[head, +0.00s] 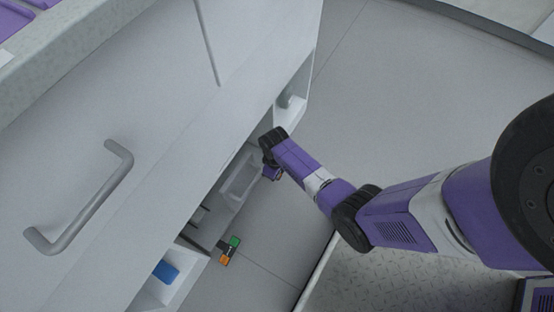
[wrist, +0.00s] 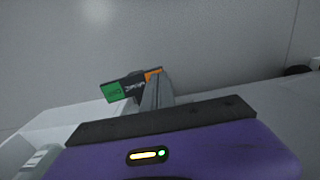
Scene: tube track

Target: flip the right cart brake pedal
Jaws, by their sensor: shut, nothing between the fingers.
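One brake pedal (head: 227,250) shows low at the cart's base, close to the floor, with a green end, a black middle and an orange end. It also shows in the wrist view (wrist: 128,89), with green at left and orange at right. My gripper (head: 269,173) is low beside the cart, up and to the right of the pedal in the head view. In the wrist view my shut, empty fingers (wrist: 157,88) overlap the pedal's orange end and partly hide it. I cannot tell whether they touch it.
The white cart (head: 160,110) fills the left, with a grey handle (head: 85,200) on its side. A blue item (head: 165,271) sits in a low opening. Grey floor (head: 400,80) lies clear to the right of the cart.

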